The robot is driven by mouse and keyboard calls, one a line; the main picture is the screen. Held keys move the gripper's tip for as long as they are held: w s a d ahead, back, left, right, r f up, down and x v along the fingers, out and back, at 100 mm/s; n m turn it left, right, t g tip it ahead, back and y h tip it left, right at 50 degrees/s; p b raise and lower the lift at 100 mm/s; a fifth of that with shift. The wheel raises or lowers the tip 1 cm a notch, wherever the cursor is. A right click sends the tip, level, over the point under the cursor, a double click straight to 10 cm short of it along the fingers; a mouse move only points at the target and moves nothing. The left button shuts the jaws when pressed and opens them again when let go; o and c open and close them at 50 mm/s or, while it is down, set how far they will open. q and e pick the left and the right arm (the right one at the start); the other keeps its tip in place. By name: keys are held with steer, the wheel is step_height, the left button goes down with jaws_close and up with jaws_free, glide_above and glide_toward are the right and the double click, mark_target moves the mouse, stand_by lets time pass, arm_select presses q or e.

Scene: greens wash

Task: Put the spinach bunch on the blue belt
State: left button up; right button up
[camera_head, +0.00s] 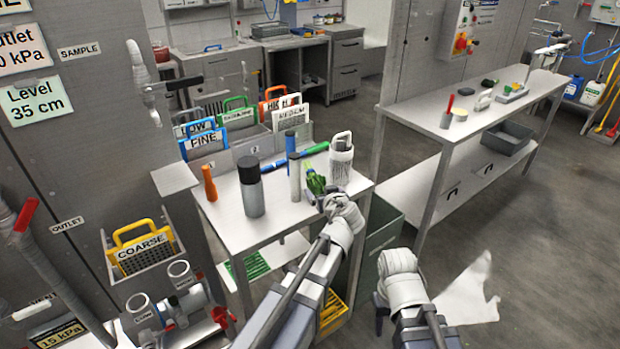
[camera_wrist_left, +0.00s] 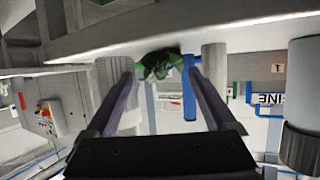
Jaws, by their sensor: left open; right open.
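A green leafy bunch, which looks like the spinach bunch (camera_head: 315,182), is on the steel table near its front right corner. My left gripper (camera_head: 325,198) is right at it, coming from the front. In the left wrist view the dark green bunch (camera_wrist_left: 160,63) shows beyond and between the spread fingers of my left gripper (camera_wrist_left: 158,80), which is open. I cannot tell whether the fingers touch it. My right gripper (camera_head: 381,307) is low at the front, away from the table and largely hidden by its own wrist. I see no blue belt.
The steel table (camera_head: 278,222) also holds a dark-capped grey bottle (camera_head: 252,190), an orange bottle (camera_head: 209,184), a pale cylinder (camera_head: 295,180), a white holder (camera_head: 341,160) and blue and green sticks. A long steel bench (camera_head: 425,122) stands right, with open floor before it.

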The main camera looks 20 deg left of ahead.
mark_target(317, 184)
arm_select(q)
steer(key=shift+w+a+f, duration=0.15)
steer(key=shift+w+a, duration=0.1)
steer(key=shift+w, duration=0.2)
steer(key=x, duration=0.1)
steer(key=b+x, duration=0.1)
steer(key=x, duration=0.3)
steer(key=shift+a+r, duration=0.1)
steer(key=shift+r, duration=0.2)
steer(key=shift+s+r, duration=0.1)
steer(key=shift+c, duration=0.5)
steer(key=c, duration=1.2)
steer(key=shift+r, duration=0.15)
step_height(317, 184, up, 18)
steer(key=p, duration=1.7)
steer(key=shift+p, duration=0.4)
